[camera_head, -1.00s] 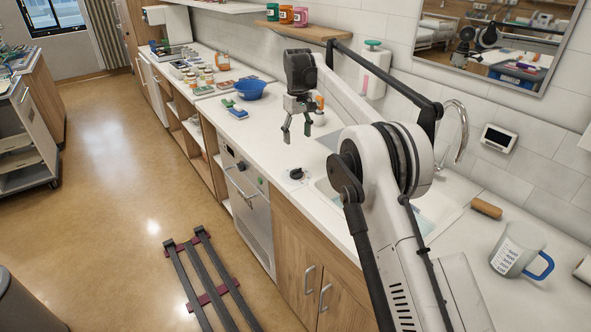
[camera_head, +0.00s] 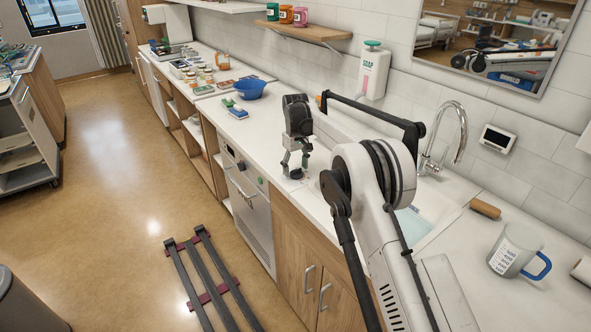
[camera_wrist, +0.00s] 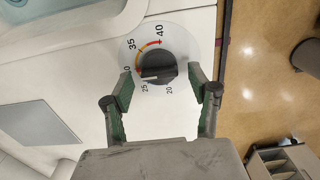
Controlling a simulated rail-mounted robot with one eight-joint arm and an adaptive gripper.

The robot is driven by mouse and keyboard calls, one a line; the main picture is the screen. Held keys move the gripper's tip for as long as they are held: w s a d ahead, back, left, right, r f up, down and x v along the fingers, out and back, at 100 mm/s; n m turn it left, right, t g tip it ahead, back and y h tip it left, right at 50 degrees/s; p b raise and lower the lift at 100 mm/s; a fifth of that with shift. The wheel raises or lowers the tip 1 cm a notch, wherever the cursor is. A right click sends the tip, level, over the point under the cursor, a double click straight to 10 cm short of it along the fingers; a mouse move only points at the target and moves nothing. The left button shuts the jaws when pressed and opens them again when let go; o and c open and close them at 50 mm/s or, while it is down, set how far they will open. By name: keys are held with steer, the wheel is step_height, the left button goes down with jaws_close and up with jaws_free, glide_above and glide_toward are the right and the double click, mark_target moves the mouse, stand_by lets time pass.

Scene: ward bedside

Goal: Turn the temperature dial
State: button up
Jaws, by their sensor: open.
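The temperature dial is a dark round knob (camera_wrist: 156,66) on a pale round plate in the wrist view. Its scale shows 20, 25, 35 and 40, with a yellow-to-red arc by the higher numbers; another number at the left is partly covered. A light mark on the knob lies at its lower left. My gripper (camera_wrist: 161,76) is open, with one finger on each side of the knob and gaps visible between. In the head view, my gripper (camera_head: 295,168) points down at the counter over the dial, which is mostly hidden there.
The sink (camera_head: 432,207) with its tall tap (camera_head: 462,130) lies right of the dial. A blue bowl (camera_head: 250,88) stands farther back on the counter. A soap dispenser (camera_head: 373,72) hangs on the wall. A jug (camera_head: 512,250) stands at the right. The counter around the dial is clear.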

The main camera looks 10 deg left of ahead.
steer(key=shift+f, duration=0.65)
steer(key=c, duration=1.1)
steer(key=shift+c, duration=0.2)
